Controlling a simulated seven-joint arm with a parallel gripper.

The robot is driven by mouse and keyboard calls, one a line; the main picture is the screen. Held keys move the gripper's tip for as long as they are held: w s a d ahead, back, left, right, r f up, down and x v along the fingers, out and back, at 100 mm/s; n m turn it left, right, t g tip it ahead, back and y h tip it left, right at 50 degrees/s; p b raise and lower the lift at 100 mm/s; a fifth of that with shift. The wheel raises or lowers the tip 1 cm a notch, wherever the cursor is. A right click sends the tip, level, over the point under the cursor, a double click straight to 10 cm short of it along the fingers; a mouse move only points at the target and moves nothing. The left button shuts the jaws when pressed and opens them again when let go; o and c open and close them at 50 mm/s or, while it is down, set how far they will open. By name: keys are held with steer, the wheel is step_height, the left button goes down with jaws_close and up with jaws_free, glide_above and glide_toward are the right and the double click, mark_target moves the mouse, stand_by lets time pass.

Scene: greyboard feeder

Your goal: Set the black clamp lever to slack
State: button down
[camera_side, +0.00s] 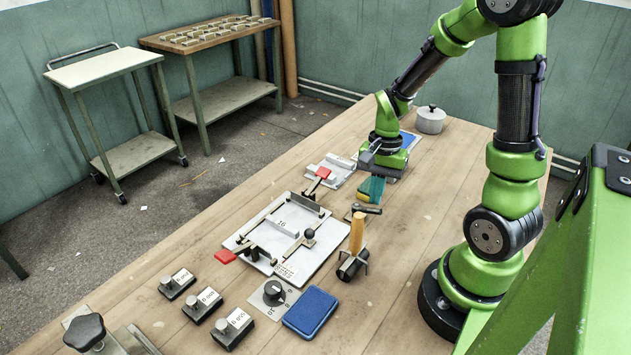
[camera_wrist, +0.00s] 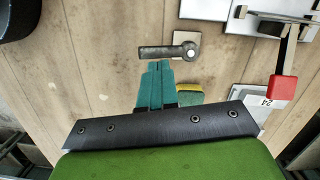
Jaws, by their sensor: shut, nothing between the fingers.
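The black clamp lever (camera_side: 368,208) lies low on a small mount beside the white fixture plate, its bar pointing right from its pivot. In the wrist view the lever (camera_wrist: 165,52) lies crosswise, with a bright pivot at its right end. My gripper (camera_side: 371,197) points down just behind the lever in the side view, its teal fingers together and empty. In the wrist view the fingertips of my gripper (camera_wrist: 159,65) appear just below the bar. I cannot tell whether they touch it.
A white fixture plate (camera_side: 322,262) with red-handled clamps is at left. A yellow-green block (camera_wrist: 190,93) is beside my fingers. A grey lidded pot (camera_side: 431,120) stands behind. The table right of the lever is clear.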

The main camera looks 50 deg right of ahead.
steer(key=shift+s+a+m, duration=0.1)
steer(key=shift+m, duration=0.7)
steer(key=shift+m, duration=0.5)
